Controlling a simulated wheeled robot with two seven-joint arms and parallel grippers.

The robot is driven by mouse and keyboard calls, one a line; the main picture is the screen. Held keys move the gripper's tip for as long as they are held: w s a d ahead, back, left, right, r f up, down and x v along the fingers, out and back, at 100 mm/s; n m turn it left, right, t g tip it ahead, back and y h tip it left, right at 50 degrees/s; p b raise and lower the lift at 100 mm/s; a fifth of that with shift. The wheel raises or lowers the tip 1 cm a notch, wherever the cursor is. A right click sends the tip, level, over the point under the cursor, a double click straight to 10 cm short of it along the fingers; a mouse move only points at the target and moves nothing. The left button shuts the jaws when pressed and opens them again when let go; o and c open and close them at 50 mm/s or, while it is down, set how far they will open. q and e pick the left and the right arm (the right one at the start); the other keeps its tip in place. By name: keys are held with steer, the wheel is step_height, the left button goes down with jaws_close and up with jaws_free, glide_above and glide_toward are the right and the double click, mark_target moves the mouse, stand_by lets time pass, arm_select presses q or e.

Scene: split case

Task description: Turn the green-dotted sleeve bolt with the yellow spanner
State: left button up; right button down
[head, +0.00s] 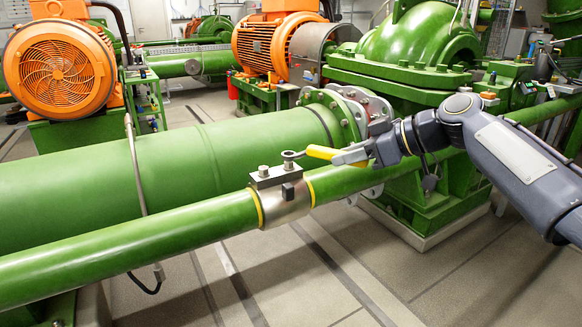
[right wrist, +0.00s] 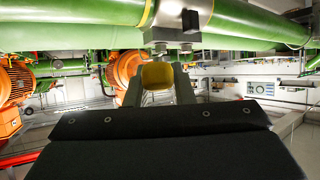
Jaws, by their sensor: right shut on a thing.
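The yellow spanner (head: 320,152) is held by its handle in my right gripper (head: 350,156), which is shut on it. The spanner's grey head lies at the top of the right sleeve bolt (head: 288,167); I cannot tell whether it is fully seated. The left sleeve bolt (head: 263,171) stands free on the dark clamp block of the metal sleeve (head: 287,206). No green dot can be made out on either bolt. In the right wrist view the yellow handle (right wrist: 157,75) sits between my fingers, with the sleeve (right wrist: 168,14) above it. My left gripper is not in view.
The sleeve sits on a thin green pipe (head: 150,238), with a thick green pipe (head: 90,190) behind it. A flanged joint (head: 365,112) and a green pump (head: 420,40) are close behind my right arm. The floor (head: 300,280) in front is clear.

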steer(key=shift+r, duration=0.15)
steer(key=shift+r+p, duration=1.35)
steer(key=shift+d, duration=0.1)
